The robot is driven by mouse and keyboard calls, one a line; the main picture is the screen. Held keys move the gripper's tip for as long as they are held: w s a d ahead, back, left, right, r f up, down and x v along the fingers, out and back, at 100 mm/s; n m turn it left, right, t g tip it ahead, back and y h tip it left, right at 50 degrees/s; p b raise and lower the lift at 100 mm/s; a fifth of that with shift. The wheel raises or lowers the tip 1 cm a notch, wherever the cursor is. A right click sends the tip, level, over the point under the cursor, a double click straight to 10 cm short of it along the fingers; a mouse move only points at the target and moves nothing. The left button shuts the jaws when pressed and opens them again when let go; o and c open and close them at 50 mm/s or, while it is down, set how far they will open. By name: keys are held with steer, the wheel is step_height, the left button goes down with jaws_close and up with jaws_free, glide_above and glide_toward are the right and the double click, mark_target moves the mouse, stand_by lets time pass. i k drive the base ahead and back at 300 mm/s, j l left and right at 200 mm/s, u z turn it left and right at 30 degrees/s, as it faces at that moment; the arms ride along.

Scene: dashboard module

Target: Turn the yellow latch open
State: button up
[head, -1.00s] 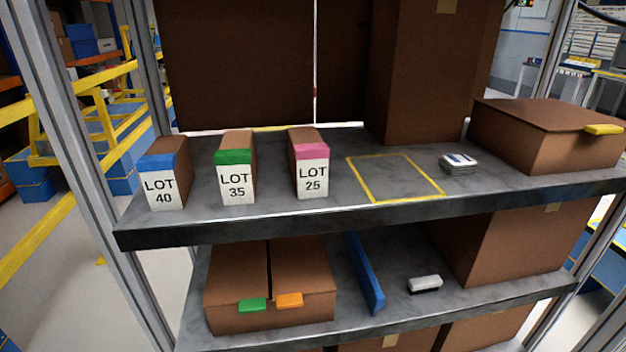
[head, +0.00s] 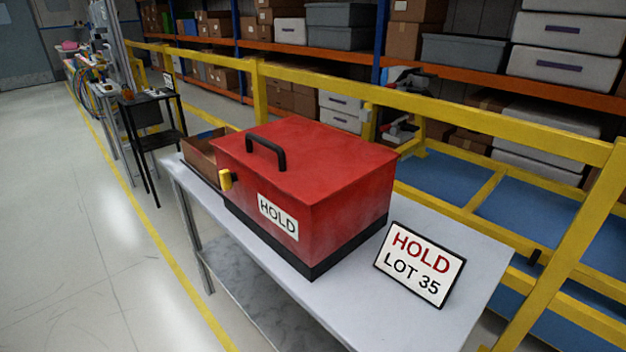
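A red box (head: 300,190) with a black base stands on a pale table in the head view. Its lid is shut, with a black handle (head: 266,150) on top and a white HOLD label (head: 278,217) on the front. The yellow latch (head: 226,180) sits at the left end of the front face, near the lid's edge. My gripper is not in view.
A HOLD LOT 35 sign (head: 420,262) stands on the table (head: 365,318) right of the red box. An open brown box (head: 203,158) sits behind it to the left. A yellow railing (head: 480,128) runs behind the table. The floor (head: 90,240) at left is clear.

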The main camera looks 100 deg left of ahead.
mark_target(227, 178)
steer(key=k+j+u, duration=0.25)
steer(key=u, duration=0.2)
steer(key=k+j+u, duration=0.2)
steer(key=j+u, duration=0.25)
steer(key=k+j, duration=0.15)
steer(key=j, duration=0.2)
steer(key=k+j+u, duration=0.1)
steer(key=j, duration=0.25)
steer(key=k+j, duration=0.15)
steer(key=j, duration=0.2)
steer(key=k+j+u, duration=0.1)
steer(key=j, duration=0.25)
steer(key=k+j, duration=0.15)
steer(key=j, duration=0.2)
steer(key=l, duration=0.45)
steer(key=i+l, duration=0.1)
steer(key=l, duration=0.3)
